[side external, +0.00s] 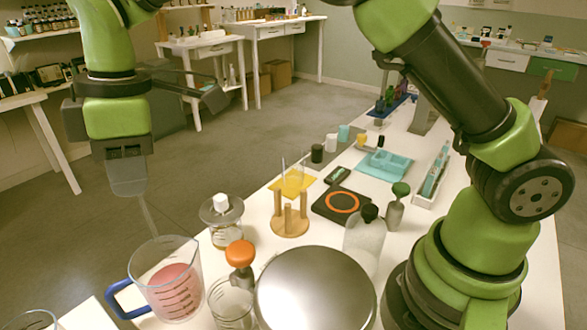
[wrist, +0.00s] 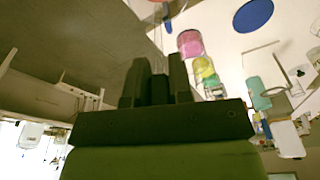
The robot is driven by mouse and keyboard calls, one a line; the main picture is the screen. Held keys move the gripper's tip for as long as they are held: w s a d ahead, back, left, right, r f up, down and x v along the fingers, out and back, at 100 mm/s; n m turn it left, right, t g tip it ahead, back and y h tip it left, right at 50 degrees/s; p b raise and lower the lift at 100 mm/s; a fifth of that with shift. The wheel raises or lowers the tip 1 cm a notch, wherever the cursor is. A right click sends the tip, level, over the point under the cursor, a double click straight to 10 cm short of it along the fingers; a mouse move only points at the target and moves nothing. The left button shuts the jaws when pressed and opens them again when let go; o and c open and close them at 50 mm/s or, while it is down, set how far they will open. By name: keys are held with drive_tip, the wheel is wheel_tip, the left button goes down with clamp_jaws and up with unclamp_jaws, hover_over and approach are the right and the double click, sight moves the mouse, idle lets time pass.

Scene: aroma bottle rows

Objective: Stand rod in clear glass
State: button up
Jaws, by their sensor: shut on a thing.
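My gripper (side external: 127,182) is at the left of the side external view, pointing down, shut on a thin, pale rod (side external: 147,216). The rod slants down to the right, and its lower end is near the rim of the measuring jug. In the wrist view the dark fingers (wrist: 160,85) are close together, with a faint rod (wrist: 158,22) beyond them. A small clear glass (side external: 294,170) seems to stand on a yellow mat (side external: 291,186), far right of my gripper; its outline is faint. Another clear glass (side external: 232,304) stands at the front, right of the jug.
The measuring jug (side external: 170,283) with pink liquid and a blue handle is close by. A lidded jar (side external: 223,222), a wooden stand (side external: 290,218), an orange-topped stopper (side external: 240,254) and a shiny round plate (side external: 316,291) crowd the table. Open floor lies left.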

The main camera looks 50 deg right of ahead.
drive_tip(key=r, duration=0.4)
drive_tip(key=shift+w+d+r, duration=0.2)
drive_tip(key=shift+d+r, duration=0.05)
drive_tip(key=w+d+m, duration=0.2)
drive_tip(key=w+d, duration=0.1)
drive_tip(key=d, duration=0.5)
drive_tip(key=w+d+m, duration=0.2)
drive_tip(key=w+d, duration=0.1)
drive_tip(key=d, duration=0.4)
drive_tip(key=s+d+m+h, duration=0.15)
drive_tip(key=d+m, duration=0.35)
drive_tip(key=d, duration=1.9)
wheel_tip(320, 180, down, 17)
drive_tip(key=shift+s+a+f+t+y, duration=0.15)
drive_tip(key=shift+a+t+y, duration=0.15)
drive_tip(key=shift+t+y, duration=0.1)
drive_tip(key=o, duration=0.9)
